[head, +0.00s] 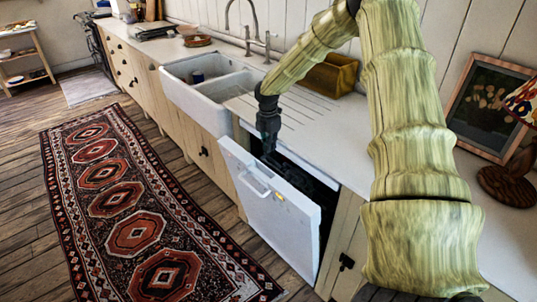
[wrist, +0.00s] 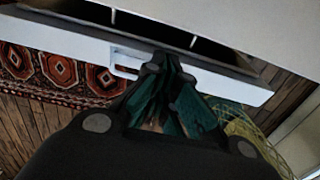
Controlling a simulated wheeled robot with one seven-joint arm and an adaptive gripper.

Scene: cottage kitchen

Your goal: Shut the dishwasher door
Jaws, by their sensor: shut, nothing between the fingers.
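The white dishwasher door (head: 275,212) stands partly open in the head view, its top edge tilted out from the counter. Its handle (head: 252,184) is on the outer face. In the wrist view the door (wrist: 65,40) is a pale slanting strip, with its handle (wrist: 126,63) left of my fingertips. My gripper (head: 268,152) is shut and empty, pointing down by the door's top edge near the gap to the counter. In the wrist view my gripper (wrist: 172,66) overlaps the door's edge; I cannot tell whether it touches. The dishwasher's dark inside is mostly hidden.
The white countertop (head: 300,130) runs above the dishwasher, with a double sink (head: 205,80) to its left. A framed picture (head: 490,105) stands on the counter at right. A patterned rug (head: 135,215) lies on the wooden floor before the cabinets. The floor before the door looks clear.

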